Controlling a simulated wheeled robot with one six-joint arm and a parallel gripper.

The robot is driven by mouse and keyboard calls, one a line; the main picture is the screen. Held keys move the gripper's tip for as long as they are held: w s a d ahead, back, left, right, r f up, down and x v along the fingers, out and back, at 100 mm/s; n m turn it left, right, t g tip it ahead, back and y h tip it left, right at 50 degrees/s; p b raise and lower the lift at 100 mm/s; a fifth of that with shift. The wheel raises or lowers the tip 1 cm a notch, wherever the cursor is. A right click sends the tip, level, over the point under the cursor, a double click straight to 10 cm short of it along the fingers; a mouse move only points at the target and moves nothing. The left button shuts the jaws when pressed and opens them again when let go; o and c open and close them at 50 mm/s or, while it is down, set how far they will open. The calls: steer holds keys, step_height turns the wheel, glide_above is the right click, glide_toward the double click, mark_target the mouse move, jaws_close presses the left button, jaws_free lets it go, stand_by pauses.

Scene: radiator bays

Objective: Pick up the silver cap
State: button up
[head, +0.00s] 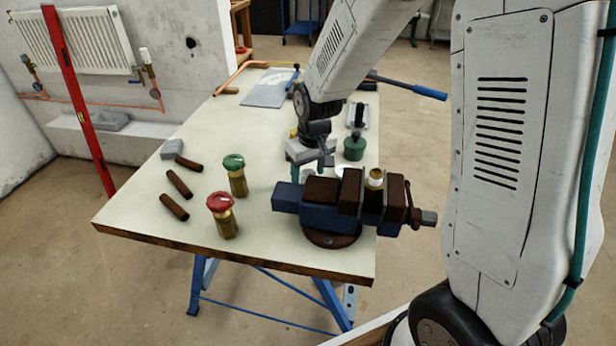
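My gripper (311,168) points down over the workbench, just behind the vise. Its two greenish fingers look spread apart, with no held thing that I can make out between them. The fingertips are low, close to the bench top, and partly hidden by the vise. A small pale, whitish disc (343,170) lies right of the fingers, behind the vise and partly covered by it. It may be the silver cap, but it is too small and covered to be sure.
The blue and brown vise (322,205) holds a brass fitting (375,181). Brass valves with a green cap (235,172) and a red cap (222,212) stand left. Brown tubes (178,184) lie further left. A green-based item (354,146) stands behind the disc. The front-left bench is clear.

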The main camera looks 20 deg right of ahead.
steer(key=shift+c, duration=0.3)
steer(key=c, duration=1)
